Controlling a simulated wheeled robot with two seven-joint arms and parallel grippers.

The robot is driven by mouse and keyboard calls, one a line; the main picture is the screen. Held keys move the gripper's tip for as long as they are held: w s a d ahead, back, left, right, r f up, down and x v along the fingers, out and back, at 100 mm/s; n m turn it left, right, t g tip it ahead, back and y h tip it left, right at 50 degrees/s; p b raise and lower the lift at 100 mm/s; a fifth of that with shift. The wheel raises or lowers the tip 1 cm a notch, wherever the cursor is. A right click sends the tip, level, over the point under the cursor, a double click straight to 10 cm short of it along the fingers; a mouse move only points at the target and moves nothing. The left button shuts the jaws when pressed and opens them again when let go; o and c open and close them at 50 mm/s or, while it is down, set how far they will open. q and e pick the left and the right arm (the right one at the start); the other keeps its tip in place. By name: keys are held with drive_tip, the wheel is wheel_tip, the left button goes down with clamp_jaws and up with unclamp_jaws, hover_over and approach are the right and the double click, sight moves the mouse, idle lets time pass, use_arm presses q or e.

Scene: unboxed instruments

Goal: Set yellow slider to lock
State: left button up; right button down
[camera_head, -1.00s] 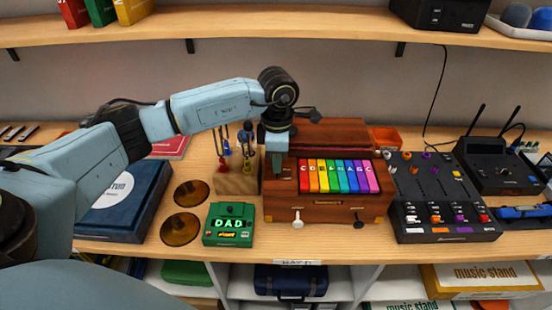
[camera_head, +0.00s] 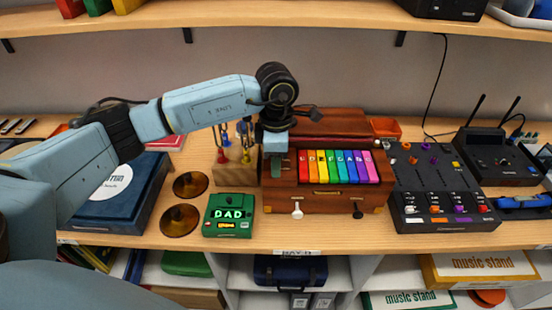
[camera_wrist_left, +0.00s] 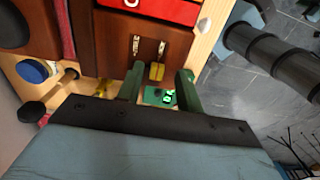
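The yellow slider (camera_wrist_left: 157,72) shows in the left wrist view on the side face of a brown wooden box (camera_wrist_left: 108,35), below two short metallic marks or slots. In the head view the box (camera_head: 325,202) stands mid-table with rainbow keys on its front, and the slider cannot be seen there. My left gripper (camera_head: 277,168) is at the box's left end. In the left wrist view its two green fingers (camera_wrist_left: 159,82) are apart, one on each side of the slider in the picture. I cannot tell whether they touch it. My right gripper is out of view.
A green pedal (camera_head: 229,215) reading "DAD" and two amber discs (camera_head: 191,185) lie left of the box. A black mixer (camera_head: 440,185) stands to the right. White and black knobs stick out of the box's front.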

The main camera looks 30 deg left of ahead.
use_arm(q)
wheel_tip(320, 180, up, 13)
drive_tip(key=b, duration=0.1)
drive_tip(key=shift+r, duration=0.2)
drive_tip(key=shift+d, duration=0.1)
idle(0.4)
